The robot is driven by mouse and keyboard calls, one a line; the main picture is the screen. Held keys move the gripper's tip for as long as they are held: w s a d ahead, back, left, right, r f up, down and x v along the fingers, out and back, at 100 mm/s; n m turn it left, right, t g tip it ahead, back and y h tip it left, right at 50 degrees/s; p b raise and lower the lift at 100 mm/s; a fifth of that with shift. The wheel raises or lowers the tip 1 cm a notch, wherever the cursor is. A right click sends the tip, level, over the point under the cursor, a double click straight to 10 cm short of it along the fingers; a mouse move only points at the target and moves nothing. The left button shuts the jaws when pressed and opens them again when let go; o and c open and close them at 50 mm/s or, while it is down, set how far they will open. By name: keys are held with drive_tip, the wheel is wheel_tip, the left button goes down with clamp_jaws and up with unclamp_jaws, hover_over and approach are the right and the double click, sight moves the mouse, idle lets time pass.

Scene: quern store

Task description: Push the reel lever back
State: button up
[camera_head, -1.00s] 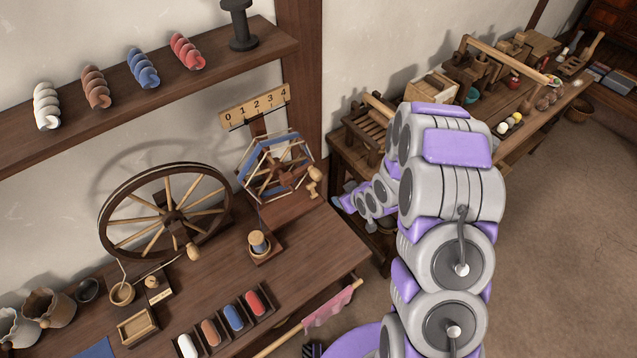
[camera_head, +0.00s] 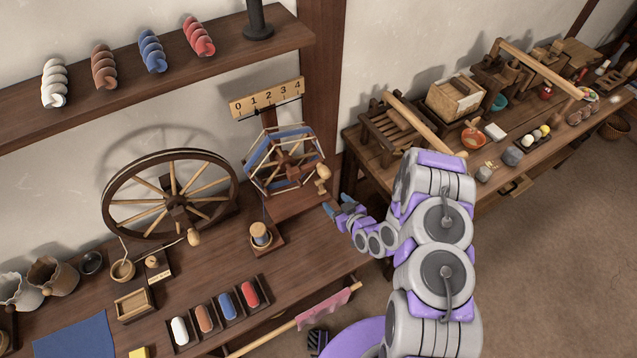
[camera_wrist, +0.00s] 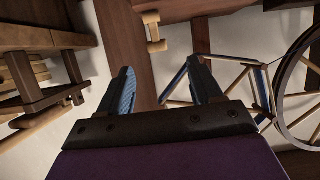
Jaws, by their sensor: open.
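The reel (camera_head: 287,165), a wooden spoked frame with blue yarn, stands at the right end of the spinning table. A pale turned wooden handle (camera_head: 323,174) sits at its right side; I cannot tell for certain that it is the reel lever. My gripper (camera_head: 336,208) is open and empty, below and slightly right of that handle, apart from it. In the wrist view the blue-padded fingers (camera_wrist: 163,78) stand apart. A pale knobbed wooden piece (camera_wrist: 154,30) shows beyond them, and part of the reel (camera_wrist: 247,82) lies to the right.
A large spinning wheel (camera_head: 171,200) stands left of the reel, with a small spool stand (camera_head: 261,237) in front. A numbered board (camera_head: 267,97) hangs above. A crowded workbench (camera_head: 365,140) lies to the right. A stick with pink cloth (camera_head: 323,307) juts from the table's front.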

drive_tip(key=b, duration=0.2)
approach(322, 185)
drive_tip(key=x, duration=0.5)
drive_tip(key=shift+d+f, duration=0.15)
drive_tip(key=x, duration=0.4)
drive_tip(key=a+x, duration=0.1)
drive_tip(key=x, duration=0.1)
drive_tip(key=shift+s+a+b, duration=0.1)
drive_tip(key=shift+a+b, duration=0.1)
drive_tip(key=shift+b, duration=0.1)
drive_tip(key=shift+w+f, duration=0.1)
drive_tip(key=shift+w, duration=0.1)
drive_tip(key=shift+w+d, duration=0.2)
drive_tip(key=shift+d, duration=0.2)
drive_tip(key=shift+a, duration=0.15)
drive_tip(key=shift+c, duration=0.2)
